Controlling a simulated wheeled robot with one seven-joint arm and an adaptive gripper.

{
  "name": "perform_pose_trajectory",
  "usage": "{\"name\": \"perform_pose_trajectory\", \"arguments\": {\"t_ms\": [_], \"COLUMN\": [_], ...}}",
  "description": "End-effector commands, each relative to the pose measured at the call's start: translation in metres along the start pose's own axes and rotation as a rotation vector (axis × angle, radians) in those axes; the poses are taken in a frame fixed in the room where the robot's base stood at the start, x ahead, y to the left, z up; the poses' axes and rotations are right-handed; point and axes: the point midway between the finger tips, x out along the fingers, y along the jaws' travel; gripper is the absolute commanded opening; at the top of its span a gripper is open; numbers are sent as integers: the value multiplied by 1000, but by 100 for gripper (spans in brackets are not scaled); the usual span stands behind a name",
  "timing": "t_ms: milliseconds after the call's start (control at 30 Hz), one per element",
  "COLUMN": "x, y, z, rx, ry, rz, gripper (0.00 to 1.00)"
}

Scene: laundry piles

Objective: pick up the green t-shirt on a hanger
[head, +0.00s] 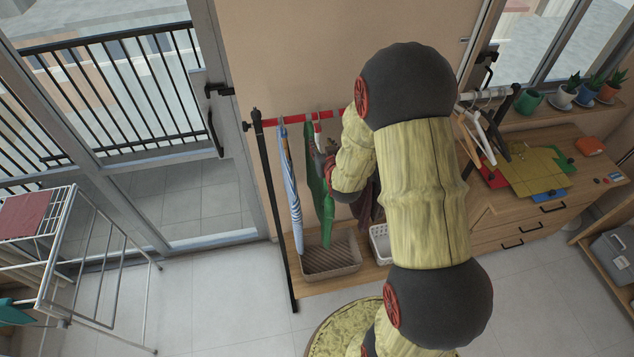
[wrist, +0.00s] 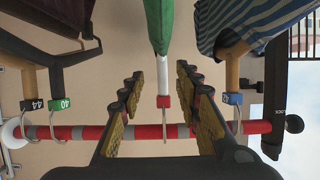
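The green t-shirt (head: 318,185) hangs edge-on from the red clothes rail (head: 298,118), right of a blue-and-white striped garment (head: 291,185). In the wrist view, which shows the rail low in the picture, the green t-shirt (wrist: 160,25) hangs in the middle. Its hanger neck (wrist: 163,75) and a red-and-white tag (wrist: 167,101) show between my fingers. My gripper (wrist: 160,72) is open, with one finger on each side of the hanger neck and no clear contact. In the head view my arm partly covers the gripper and rail.
The striped garment (wrist: 262,22) hangs close on one side, and a dark garment (wrist: 55,40) on the other. A basket (head: 330,262) stands below. A drying rack (head: 85,240) is at left; a wooden dresser (head: 520,215) is at right.

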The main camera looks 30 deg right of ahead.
Motion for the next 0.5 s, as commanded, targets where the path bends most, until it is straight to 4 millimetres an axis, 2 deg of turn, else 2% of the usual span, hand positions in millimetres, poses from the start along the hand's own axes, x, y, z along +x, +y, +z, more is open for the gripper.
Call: {"name": "perform_pose_trajectory", "arguments": {"t_ms": [500], "x": [48], "y": [-4], "z": [-4], "rx": [0], "ry": [-1], "rz": [0], "gripper": [33]}}
